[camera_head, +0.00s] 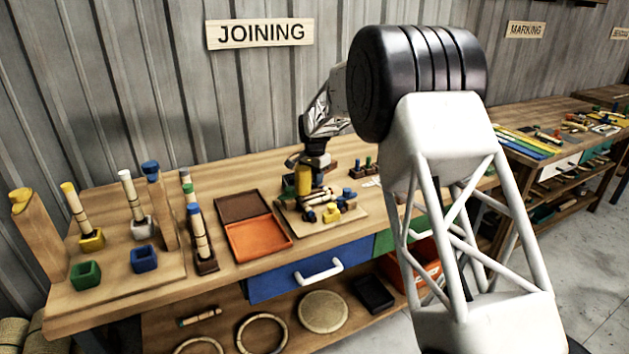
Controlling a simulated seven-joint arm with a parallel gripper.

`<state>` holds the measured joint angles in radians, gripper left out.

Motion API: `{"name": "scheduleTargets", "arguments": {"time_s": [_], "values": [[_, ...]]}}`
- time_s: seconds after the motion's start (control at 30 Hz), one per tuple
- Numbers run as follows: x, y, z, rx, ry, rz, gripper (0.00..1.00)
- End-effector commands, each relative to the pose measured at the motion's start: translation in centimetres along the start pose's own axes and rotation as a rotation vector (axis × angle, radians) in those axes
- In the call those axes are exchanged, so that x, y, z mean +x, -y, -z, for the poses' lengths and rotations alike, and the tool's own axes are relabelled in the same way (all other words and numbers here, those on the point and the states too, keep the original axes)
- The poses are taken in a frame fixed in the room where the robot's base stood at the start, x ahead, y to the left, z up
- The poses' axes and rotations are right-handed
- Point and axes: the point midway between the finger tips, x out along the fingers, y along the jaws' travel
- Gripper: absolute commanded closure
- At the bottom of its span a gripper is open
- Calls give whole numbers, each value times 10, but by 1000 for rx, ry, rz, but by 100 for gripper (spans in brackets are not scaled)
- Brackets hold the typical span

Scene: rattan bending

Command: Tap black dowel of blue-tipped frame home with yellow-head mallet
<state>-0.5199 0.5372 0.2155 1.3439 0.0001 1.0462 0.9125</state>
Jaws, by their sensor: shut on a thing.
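My gripper (309,163) is at the middle of the joining bench, pointing down and shut on what looks like the yellow-head mallet (303,180). The yellow part hangs just under the jaws, over the left side of a light wooden board (352,216). Small rattan pieces with dark, yellow and blue parts (324,206) lie on this board. The black dowel is too small to tell from the other dark parts. I cannot tell whether the mallet touches anything.
An orange tray (258,240) and a brown tray (243,207) lie left of the board. A rack with upright tools, a green cup (85,275) and a blue cup (144,259) stands farther left. Small blue- and green-topped pieces (361,166) stand behind the board. My arm hides the bench's right part.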

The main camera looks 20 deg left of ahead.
Motion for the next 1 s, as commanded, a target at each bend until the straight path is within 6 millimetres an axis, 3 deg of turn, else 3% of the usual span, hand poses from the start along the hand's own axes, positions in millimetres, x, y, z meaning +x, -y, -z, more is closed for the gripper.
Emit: {"name": "scheduleTargets", "arguments": {"time_s": [0.5,1.0], "values": [[-41,0,0,0,-2,3,100],[-43,-1,3,-1,-1,2,100]]}}
